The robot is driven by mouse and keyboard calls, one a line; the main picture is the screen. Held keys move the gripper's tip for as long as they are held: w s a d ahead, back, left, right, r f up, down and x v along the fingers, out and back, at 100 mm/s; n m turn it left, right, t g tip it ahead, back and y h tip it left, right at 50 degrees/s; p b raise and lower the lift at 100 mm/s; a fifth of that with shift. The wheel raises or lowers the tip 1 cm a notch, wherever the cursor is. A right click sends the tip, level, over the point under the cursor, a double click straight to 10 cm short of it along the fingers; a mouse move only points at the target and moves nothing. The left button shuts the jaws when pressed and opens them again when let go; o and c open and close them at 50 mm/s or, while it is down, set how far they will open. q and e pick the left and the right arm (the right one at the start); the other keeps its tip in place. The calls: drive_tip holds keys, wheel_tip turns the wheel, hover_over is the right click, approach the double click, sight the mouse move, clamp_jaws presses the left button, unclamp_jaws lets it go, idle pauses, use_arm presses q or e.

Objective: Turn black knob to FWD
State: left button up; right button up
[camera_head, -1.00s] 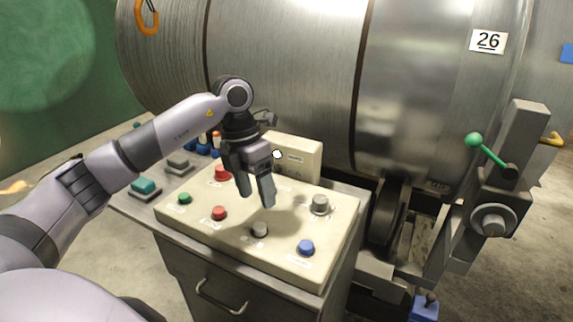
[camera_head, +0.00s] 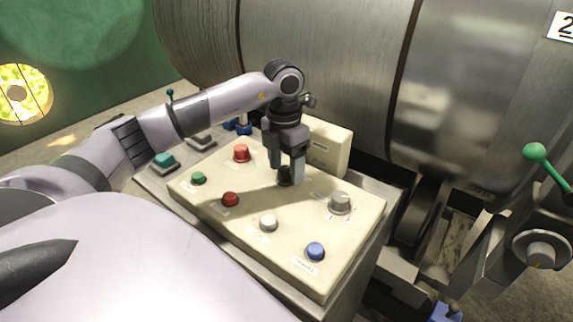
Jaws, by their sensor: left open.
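The black knob (camera_head: 284,176) stands on the cream control panel (camera_head: 256,247), in its back middle part. My left gripper (camera_head: 287,178) points down over it, with its fingers apart on either side of the knob. The fingers partly hide the knob, and I cannot tell whether they touch it. The knob's pointer and its FWD label cannot be read here. My right gripper is not in view.
Near the knob are a red knob (camera_head: 241,153), a grey knob (camera_head: 341,202), a white button (camera_head: 268,222), a blue button (camera_head: 315,251), a dark red button (camera_head: 230,199) and a green button (camera_head: 198,178). A cream box (camera_head: 327,147) stands behind. A large metal cylinder (camera_head: 320,60) rises beyond.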

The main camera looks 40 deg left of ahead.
use_arm(q)
drive_tip(key=shift+f, duration=0.3)
drive_tip(key=c, duration=1.1)
drive_tip(key=shift+o, duration=0.2)
drive_tip(key=shift+m, duration=0.4)
drive_tip(key=m, duration=0.3)
drive_tip(key=shift+m, duration=0.3)
drive_tip(key=shift+d+r+m+b, duration=0.1)
drive_tip(key=shift+m+b, duration=0.35)
drive_tip(key=shift+m, duration=1.85)
